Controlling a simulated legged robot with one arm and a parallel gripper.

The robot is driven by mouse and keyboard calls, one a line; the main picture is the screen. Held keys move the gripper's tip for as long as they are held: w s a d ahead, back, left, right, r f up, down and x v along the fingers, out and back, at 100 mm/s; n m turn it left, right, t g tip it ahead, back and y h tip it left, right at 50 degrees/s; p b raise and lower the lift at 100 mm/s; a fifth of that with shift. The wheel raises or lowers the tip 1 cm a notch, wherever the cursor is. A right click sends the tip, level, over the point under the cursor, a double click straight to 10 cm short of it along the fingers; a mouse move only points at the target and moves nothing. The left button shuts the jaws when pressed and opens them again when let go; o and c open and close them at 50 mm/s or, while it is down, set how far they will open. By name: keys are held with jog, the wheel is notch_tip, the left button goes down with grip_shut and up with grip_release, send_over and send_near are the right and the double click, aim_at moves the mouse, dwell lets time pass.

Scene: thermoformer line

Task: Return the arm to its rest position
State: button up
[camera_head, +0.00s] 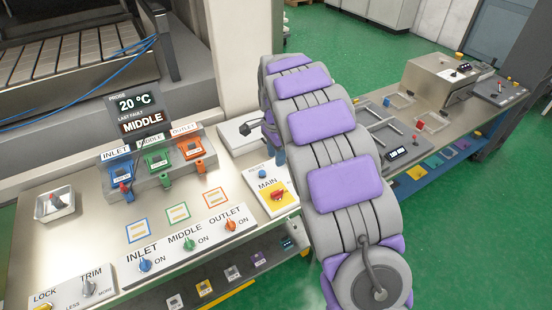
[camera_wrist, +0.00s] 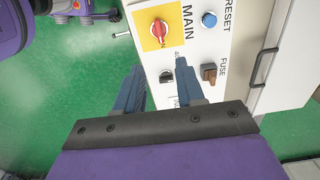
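My arm (camera_head: 335,150), grey with purple pads, reaches up and over the right end of the thermoformer bench in the head view. My gripper (camera_wrist: 160,75) shows in the wrist view with its two blue-grey fingers apart and nothing held between them. The fingers point at the panel with the red MAIN switch (camera_wrist: 160,31), the blue RESET button (camera_wrist: 209,19) and the brown FUSE part (camera_wrist: 209,73). Whether a finger touches the panel I cannot tell. In the head view the arm hides most of my gripper and part of the MAIN panel (camera_head: 265,188).
The bench (camera_head: 90,215) carries INLET, MIDDLE and OUTLET knobs, coloured holders, and a display (camera_head: 140,112) reading 20 °C and MIDDLE. A small metal tray (camera_head: 54,205) sits at left. A second bench (camera_head: 440,110) stands right of the arm. Green floor (camera_head: 335,40) is open behind.

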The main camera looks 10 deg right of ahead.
dwell(0.4)
jog(key=s+d+r+n+b, duration=0.1)
jog(key=s+r+n, duration=0.2)
jog(key=s, duration=0.7)
jog(key=s+d+r+n+b, duration=0.1)
jog(key=s+r+n+b, duration=0.15)
jog(key=s, duration=0.75)
jog(key=s+a+f+n+g+b, duration=0.1)
jog(key=s+n, duration=0.3)
jog(key=s, duration=0.7)
jog(key=s+f+n, duration=0.4)
jog(key=s+n, duration=0.1)
jog(key=s, duration=0.7)
jog(key=shift+a+g+b, duration=0.4)
